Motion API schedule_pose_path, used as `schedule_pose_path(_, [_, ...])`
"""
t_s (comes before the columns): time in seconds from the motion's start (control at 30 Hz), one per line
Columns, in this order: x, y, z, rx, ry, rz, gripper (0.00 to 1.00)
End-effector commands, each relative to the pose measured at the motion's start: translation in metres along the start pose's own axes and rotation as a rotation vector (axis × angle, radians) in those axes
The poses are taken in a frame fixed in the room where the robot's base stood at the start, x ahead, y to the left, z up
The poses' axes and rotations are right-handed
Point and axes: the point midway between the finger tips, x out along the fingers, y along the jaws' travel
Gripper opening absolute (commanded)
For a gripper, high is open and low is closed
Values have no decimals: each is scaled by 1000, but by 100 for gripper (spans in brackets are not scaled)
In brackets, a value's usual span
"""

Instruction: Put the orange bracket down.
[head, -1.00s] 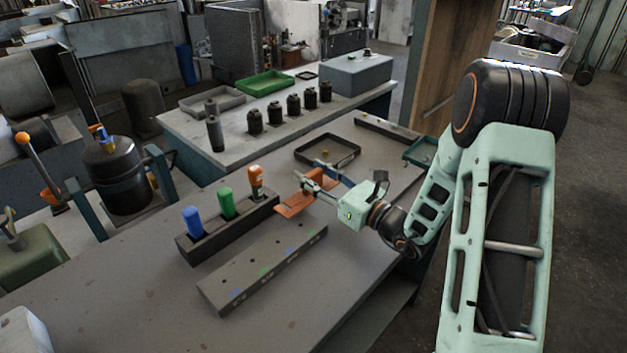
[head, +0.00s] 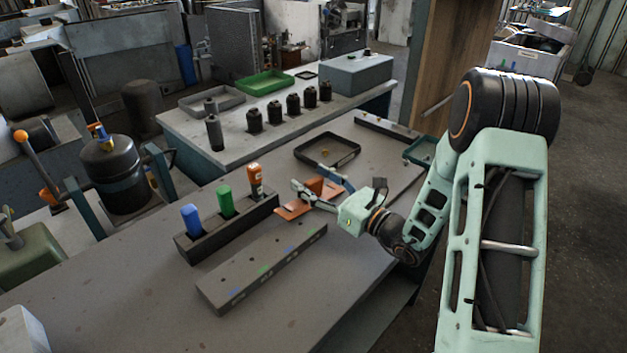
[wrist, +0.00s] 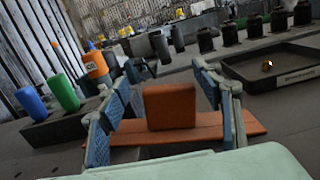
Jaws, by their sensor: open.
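The orange bracket (head: 292,208) lies with its flat plate on the grey table, just right of the holder with coloured handles. Its upright block also shows in the wrist view (wrist: 170,107), with the flat plate (wrist: 225,124) spread under it. My gripper (head: 318,181) is open around the upright block. In the wrist view one blue-padded finger stands on each side of the block, with a gap visible on both sides.
A dark holder (head: 192,246) with blue, green and orange handles stands left of the bracket. A long grey block (head: 228,293) lies in front. A black tray (head: 352,152) with a small brass part is behind. The table's front left is clear.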

Motion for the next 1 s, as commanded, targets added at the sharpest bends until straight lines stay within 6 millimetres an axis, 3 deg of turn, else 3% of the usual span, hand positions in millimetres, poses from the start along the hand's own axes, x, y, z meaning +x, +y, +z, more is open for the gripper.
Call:
schedule_pose_path(0.23, [1,1,11,-1,0,1,60])
schedule_pose_path(0.7, [-98,-1,7,0,0,-4,60])
schedule_pose_path(1.0, [-120,0,8,0,-1,-1,60])
